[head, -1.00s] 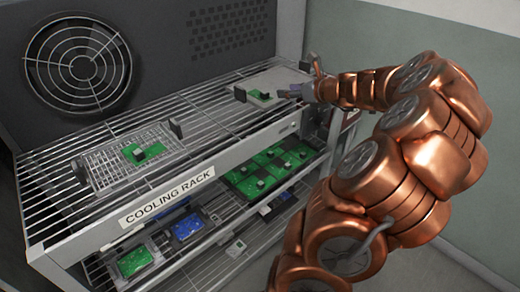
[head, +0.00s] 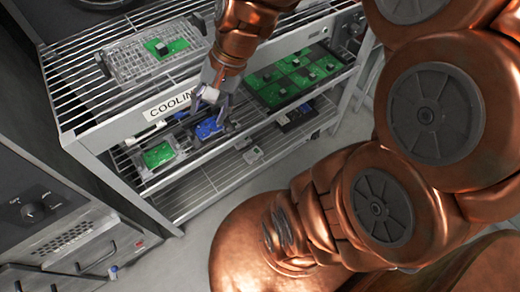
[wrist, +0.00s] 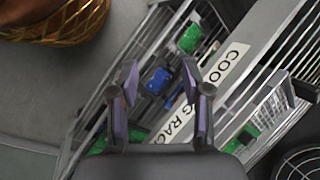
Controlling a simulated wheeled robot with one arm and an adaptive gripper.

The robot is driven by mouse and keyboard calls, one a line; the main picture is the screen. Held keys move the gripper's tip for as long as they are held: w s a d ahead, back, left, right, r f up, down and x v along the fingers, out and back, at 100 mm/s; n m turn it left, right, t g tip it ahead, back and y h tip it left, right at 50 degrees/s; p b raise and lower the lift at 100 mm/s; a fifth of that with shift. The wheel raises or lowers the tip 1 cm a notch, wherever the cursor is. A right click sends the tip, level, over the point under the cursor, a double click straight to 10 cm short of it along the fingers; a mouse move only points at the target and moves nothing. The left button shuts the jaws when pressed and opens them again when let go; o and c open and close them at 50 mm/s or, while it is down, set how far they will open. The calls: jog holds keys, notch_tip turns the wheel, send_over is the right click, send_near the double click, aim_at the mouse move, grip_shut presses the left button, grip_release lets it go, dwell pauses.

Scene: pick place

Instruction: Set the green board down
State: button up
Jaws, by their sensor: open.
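A small green board (head: 178,46) with a dark chip lies in a wire tray on the top shelf of the cooling rack. Another green board (head: 158,155) lies on the lower shelf at the left, also in the wrist view (wrist: 189,38). A larger green panel with several boards (head: 285,88) lies on that shelf to the right. My gripper (head: 212,112) is open and empty by the rack's front edge. A blue board (head: 206,128) shows between its fingers in the wrist view (wrist: 158,80); the gap to it is unclear.
The rack's front rail with its COOLING label (head: 168,106) is close to my gripper. A grey machine with a knob (head: 33,213) stands at the left. Grey floor (head: 190,250) is clear before the rack.

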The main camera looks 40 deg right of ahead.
jog(key=s+d+f+n+g+h, duration=0.2)
jog(key=s+n, duration=0.7)
jog(key=s, duration=0.5)
jog(key=g+h, duration=0.1)
jog(key=h, duration=0.1)
jog(key=shift+s+f+h, duration=0.3)
jog(key=shift+f+h, duration=0.05)
jog(key=shift+h, duration=0.05)
notch_tip(320, 180, up, 9)
jog(key=p, duration=0.8)
jog(key=shift+p, duration=0.4)
